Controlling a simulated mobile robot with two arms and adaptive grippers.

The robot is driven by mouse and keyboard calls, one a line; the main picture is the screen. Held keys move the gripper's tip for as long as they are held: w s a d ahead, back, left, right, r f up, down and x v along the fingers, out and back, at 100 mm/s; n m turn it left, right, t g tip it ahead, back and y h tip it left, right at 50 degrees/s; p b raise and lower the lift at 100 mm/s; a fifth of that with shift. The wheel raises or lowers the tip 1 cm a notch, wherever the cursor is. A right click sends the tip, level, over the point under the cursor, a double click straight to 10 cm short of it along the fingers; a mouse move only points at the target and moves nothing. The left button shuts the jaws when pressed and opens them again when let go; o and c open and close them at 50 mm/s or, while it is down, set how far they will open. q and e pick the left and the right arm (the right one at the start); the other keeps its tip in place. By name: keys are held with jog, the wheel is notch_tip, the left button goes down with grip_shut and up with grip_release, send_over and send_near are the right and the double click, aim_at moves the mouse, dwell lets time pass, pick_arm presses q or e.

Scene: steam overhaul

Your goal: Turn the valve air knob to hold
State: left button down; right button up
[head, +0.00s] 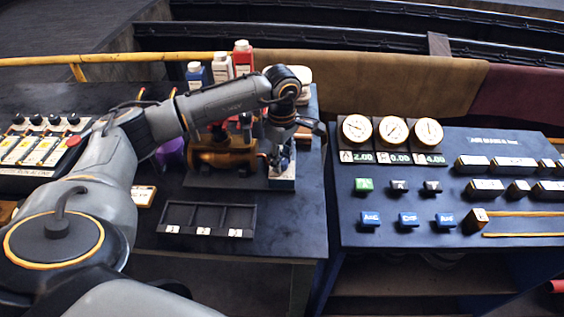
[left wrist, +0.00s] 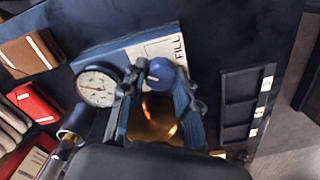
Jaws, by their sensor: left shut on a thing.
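The valve air knob (left wrist: 161,72) is a round blue knob seen between my fingertips in the left wrist view, beside a white plate (left wrist: 160,46) marked FILL. My left gripper (left wrist: 160,88) is shut on it, one finger on each side. In the head view my left gripper (head: 278,158) points down at the right end of the brass valve body (head: 222,158), over a small pale and blue block (head: 283,182). The gripper hides the knob there. Any other marks on the plate cannot be read. My right gripper is not in view.
A pressure gauge (left wrist: 97,88) stands close to the left finger. A black three-slot tray (head: 207,206) lies in front of the valve. Bottles (head: 243,57) stand behind it. A console (head: 385,183) with dials and buttons is to the right, across a narrow gap.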

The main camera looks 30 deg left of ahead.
pick_arm(q)
jog(key=n+b, duration=0.1)
jog(key=n, duration=0.2)
jog(key=shift+f+n, duration=0.15)
jog(key=shift+n, duration=0.15)
jog(key=shift+n+b, duration=0.7)
jog(key=shift+n, duration=1)
jog(key=c, duration=1)
grip_release()
jog(key=shift+r, duration=0.3)
notch_tip(320, 180, up, 12)
jog(key=shift+f, duration=0.15)
